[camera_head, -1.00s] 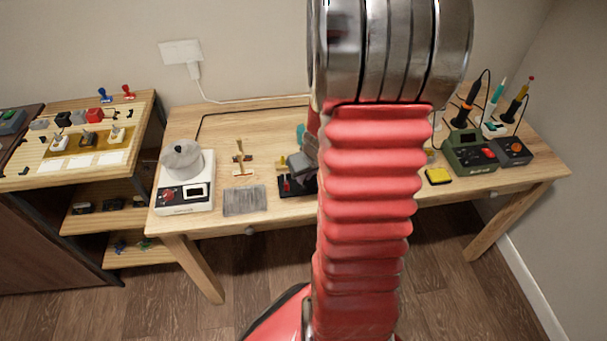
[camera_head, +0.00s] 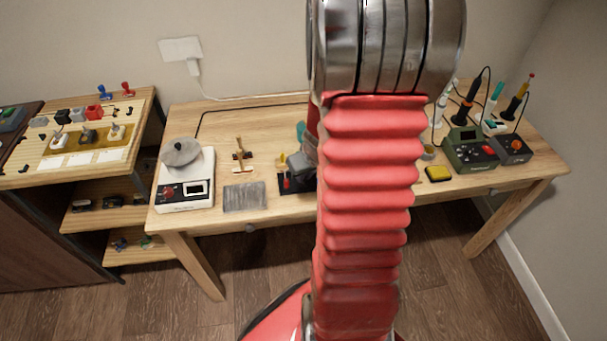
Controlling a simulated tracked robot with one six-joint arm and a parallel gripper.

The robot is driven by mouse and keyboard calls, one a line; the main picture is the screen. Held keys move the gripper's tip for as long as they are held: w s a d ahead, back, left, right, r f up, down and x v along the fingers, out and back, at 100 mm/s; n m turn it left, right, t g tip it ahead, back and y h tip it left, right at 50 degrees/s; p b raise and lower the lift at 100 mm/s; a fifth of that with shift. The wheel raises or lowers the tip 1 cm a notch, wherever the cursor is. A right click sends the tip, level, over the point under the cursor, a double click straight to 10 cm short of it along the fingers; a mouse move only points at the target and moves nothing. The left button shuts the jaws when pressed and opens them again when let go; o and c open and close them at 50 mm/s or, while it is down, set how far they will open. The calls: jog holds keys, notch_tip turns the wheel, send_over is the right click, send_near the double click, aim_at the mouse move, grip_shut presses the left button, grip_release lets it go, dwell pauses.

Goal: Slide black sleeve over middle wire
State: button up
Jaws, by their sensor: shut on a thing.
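My red ribbed arm (camera_head: 366,200) fills the middle of the view, and my gripper is hidden behind it. A dark-based holder (camera_head: 296,184) with a grey upper part stands on the bench just left of the arm and is partly covered by it. I cannot make out the black sleeve or the middle wire.
The wooden bench (camera_head: 225,125) holds a white device (camera_head: 186,194) with a silver lidded pot, a grey mat (camera_head: 245,197) and a small wooden stand (camera_head: 242,155) at left. A yellow pad (camera_head: 438,174) and green soldering station (camera_head: 470,150) are at right.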

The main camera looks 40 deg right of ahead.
jog(key=shift+f, duration=0.8)
dwell(0.6)
jog(key=o, duration=0.7)
jog(key=shift+o, duration=0.5)
jog(key=o, duration=0.4)
jog(key=shift+c, duration=0.2)
jog(key=shift+r, duration=0.1)
notch_tip(320, 180, up, 9)
dwell(1.1)
dwell(0.6)
